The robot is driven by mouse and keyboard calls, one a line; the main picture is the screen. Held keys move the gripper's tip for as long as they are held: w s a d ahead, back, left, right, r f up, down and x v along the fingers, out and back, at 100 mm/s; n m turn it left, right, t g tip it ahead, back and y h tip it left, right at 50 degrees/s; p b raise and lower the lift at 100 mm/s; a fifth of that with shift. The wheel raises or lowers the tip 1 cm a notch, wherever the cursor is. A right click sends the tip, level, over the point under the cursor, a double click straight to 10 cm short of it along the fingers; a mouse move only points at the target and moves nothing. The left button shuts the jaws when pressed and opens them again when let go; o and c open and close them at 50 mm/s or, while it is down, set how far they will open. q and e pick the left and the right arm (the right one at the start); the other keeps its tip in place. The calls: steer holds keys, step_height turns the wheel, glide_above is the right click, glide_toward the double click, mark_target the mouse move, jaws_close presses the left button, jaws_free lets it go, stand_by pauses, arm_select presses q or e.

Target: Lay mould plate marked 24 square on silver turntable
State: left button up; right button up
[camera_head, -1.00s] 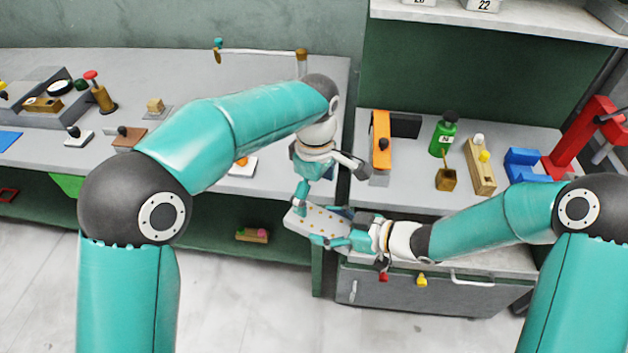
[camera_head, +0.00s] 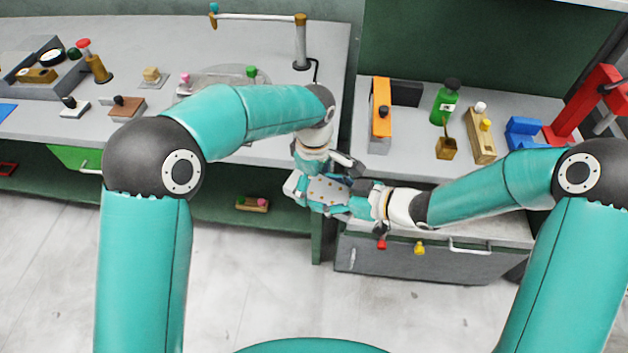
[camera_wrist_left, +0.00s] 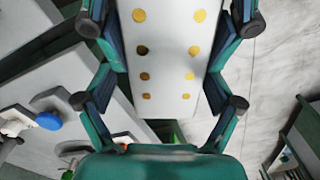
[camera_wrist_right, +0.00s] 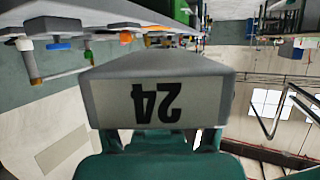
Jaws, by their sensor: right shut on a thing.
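The mould plate (camera_head: 326,188) is a pale slab with rows of yellow-brown dots. Its end face, marked 24 (camera_wrist_right: 105,105), reads upside down in the right wrist view. My right gripper (camera_head: 350,207) is shut on the plate, held in the air in front of the gap between the benches. My left gripper (camera_head: 318,176) is over the plate's other end, its fingers spread on both sides of the dotted face (camera_wrist_left: 165,60); contact is unclear. The silver turntable (camera_head: 215,78) is a grey disc on the left bench, partly hidden by my left arm.
A pink knob (camera_head: 185,78) and a green knob (camera_head: 251,71) stand by the turntable. A post with a horizontal bar (camera_head: 301,45) rises behind it. The right bench holds an orange-topped block (camera_head: 381,108), a green bottle (camera_head: 444,104) and a red press (camera_head: 590,105).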

mark_target(314, 183)
arm_select(q)
steer(key=c, duration=1.1)
steer(key=o, duration=1.4)
steer(key=shift+o, duration=0.2)
step_height(314, 183, up, 12)
